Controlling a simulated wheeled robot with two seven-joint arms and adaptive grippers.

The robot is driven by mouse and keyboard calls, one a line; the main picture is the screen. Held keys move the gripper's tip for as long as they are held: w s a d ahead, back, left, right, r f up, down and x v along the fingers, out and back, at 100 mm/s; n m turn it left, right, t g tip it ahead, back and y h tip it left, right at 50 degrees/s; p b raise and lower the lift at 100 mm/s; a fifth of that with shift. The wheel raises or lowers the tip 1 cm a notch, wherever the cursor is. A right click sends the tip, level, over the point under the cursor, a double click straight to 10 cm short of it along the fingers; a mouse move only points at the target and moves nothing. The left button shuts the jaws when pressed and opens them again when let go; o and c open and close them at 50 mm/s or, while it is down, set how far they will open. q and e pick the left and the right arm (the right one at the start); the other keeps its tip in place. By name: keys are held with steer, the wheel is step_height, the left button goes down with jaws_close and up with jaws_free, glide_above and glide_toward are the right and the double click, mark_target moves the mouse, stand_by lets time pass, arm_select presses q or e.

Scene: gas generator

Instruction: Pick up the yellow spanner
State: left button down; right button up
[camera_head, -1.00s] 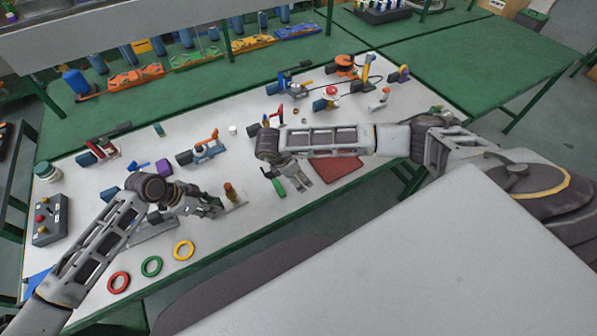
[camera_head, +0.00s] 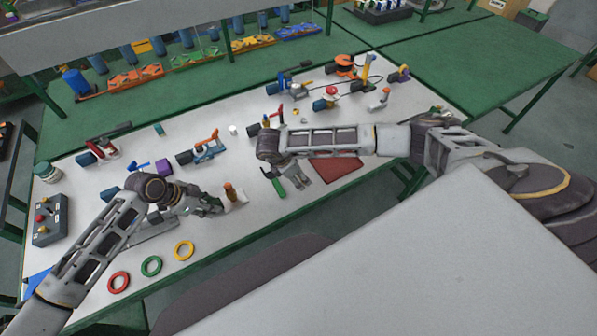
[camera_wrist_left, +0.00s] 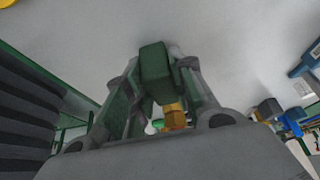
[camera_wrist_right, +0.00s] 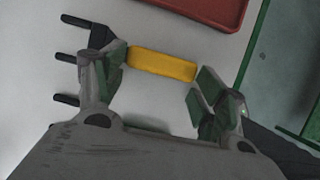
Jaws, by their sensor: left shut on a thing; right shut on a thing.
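The yellow spanner shows in the right wrist view as a yellow bar (camera_wrist_right: 162,65) with a dark forked end at its left. It lies between the green-padded fingers of my right gripper (camera_wrist_right: 158,80), shut on it. My left gripper (camera_head: 208,207) is over the front left of the table. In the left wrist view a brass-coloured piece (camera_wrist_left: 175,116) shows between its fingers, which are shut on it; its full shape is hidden.
The red tray (camera_head: 338,172) lies just right of my right gripper. Red (camera_head: 118,282), green (camera_head: 151,266) and yellow (camera_head: 184,250) rings lie at the front left. A grey control box (camera_head: 50,220) stands at the left edge. Several tools and fittings line the back of the white table.

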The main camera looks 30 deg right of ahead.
step_height(320, 180, up, 10)
stand_by(0.9)
stand_by(0.6)
steer(key=shift+w+a+f+n+t+y, duration=0.2)
steer(key=shift+a+n+t+y, duration=0.55)
steer(key=shift+n, duration=2.2)
steer(key=shift+w+a+f+n+t+y, duration=0.1)
steer(key=shift+a+f+n+t+y, duration=0.45)
steer(key=shift+n, duration=2.35)
steer(key=shift+w+a+n+t+y, duration=0.15)
steer(key=shift+a+n+t+y, duration=0.8)
steer(key=shift+n, duration=2)
steer(key=shift+f, duration=0.1)
